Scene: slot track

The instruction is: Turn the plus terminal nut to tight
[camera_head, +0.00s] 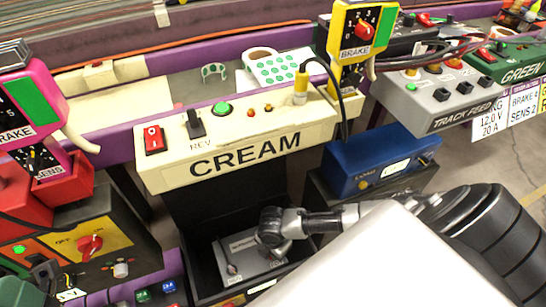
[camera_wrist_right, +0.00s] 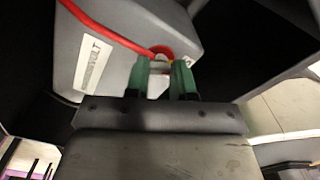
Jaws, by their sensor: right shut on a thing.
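A grey battery box (camera_head: 235,262) sits in the black bay below the cream panel. It also shows in the right wrist view (camera_wrist_right: 125,60), with a white label (camera_wrist_right: 93,64). A red cable (camera_wrist_right: 110,32) runs across it to a red end at the plus terminal. My right gripper (camera_wrist_right: 160,78) has its two green fingers on either side of the terminal nut (camera_wrist_right: 159,59) and is shut on it. The nut is mostly hidden by the fingers. In the head view my right wrist (camera_head: 282,228) covers that side of the box. My left gripper is not in view.
The cream control panel (camera_head: 240,170), with a red switch (camera_head: 153,139) and a green button (camera_head: 221,108), stands behind and above the bay. A blue box (camera_head: 375,160) is close to the right.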

